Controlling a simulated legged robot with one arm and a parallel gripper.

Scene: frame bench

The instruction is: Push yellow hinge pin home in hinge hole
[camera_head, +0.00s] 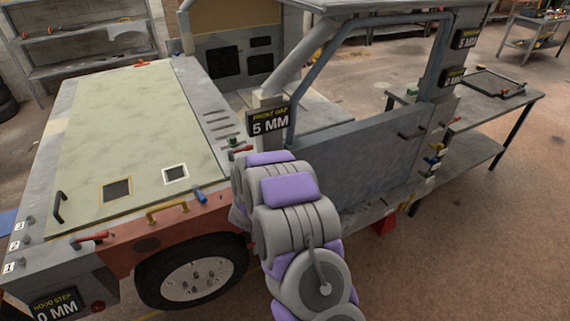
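My grey and purple arm reaches up from the bottom centre toward the front corner of the door. The gripper at its end does not show; the arm hides it, and whatever it may hold. The grey-blue door (370,172) stands in its frame right of the arm. Small coloured parts (435,158), including yellow-orange and blue ones, sit at the door's right edge. They are too small to tell which is the yellow hinge pin or how deep any pin sits. No hinge hole can be made out.
The pale green hood panel (110,135) lies left, with a yellow handle (167,210) and a blue piece (200,194) along its near edge. A "5 MM" sign (269,121) stands just behind my arm. A workbench (495,100) is behind the door; floor at lower right is clear.

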